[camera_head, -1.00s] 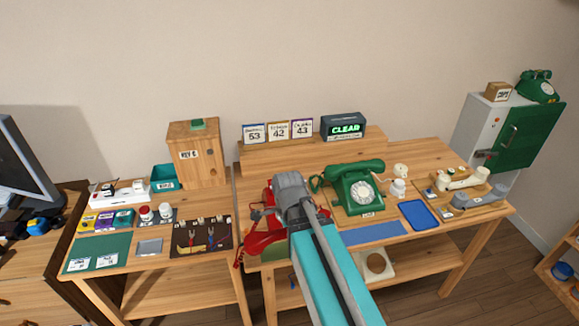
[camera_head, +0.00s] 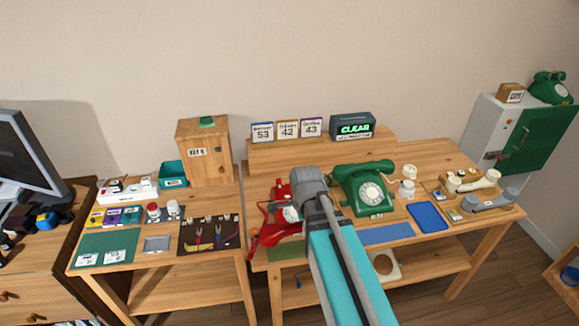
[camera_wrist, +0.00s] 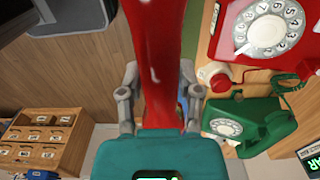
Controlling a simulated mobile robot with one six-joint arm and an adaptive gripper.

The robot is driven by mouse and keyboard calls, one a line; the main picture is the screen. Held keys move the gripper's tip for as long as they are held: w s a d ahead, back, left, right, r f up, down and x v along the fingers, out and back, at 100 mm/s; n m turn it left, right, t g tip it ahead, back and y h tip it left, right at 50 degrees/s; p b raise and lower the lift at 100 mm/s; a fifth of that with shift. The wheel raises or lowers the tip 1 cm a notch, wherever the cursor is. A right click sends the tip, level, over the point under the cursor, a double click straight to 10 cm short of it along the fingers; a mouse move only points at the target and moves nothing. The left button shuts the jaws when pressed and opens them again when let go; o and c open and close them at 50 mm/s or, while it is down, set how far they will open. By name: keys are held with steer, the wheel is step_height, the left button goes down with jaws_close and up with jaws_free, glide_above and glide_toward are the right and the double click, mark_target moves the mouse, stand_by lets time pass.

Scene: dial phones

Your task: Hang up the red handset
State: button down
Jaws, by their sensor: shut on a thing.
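The red handset (camera_wrist: 153,55) runs down the middle of the wrist view, and my gripper (camera_wrist: 160,98) is shut on it. In the head view the handset (camera_head: 268,240) shows as a red curved piece left of my arm, over the table's front edge. The red phone body (camera_head: 281,191) sits behind it, partly hidden by my arm; its white dial (camera_wrist: 268,30) is clear at the upper right of the wrist view. The handset is apart from the phone's top there. The cradle is not clearly seen. My gripper's jaws are hidden in the head view.
A green phone (camera_head: 362,190) with its handset on stands right of the red one. A blue tray (camera_head: 426,216) and cream and grey handsets lie further right. A lit CLEAR sign (camera_head: 353,128) stands behind. A tool mat (camera_head: 209,236) lies on the left table.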

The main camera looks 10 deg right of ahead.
steer(key=w+d+r+p, duration=0.1)
steer(key=w+r+p, duration=0.1)
steer(key=w, duration=2.3)
steer(key=shift+w+d+r+p, duration=0.2)
steer(key=shift+w+r+p, duration=0.05)
steer(key=shift+r+p, duration=0.1)
steer(key=shift+f, duration=0.15)
steer(key=shift+f+b, duration=2.5)
steer(key=shift+b, duration=0.2)
steer(key=shift+f+b, duration=1.05)
steer(key=shift+b, duration=0.05)
steer(key=shift+c, duration=1)
jaws_free()
steer(key=shift+r, duration=0.1)
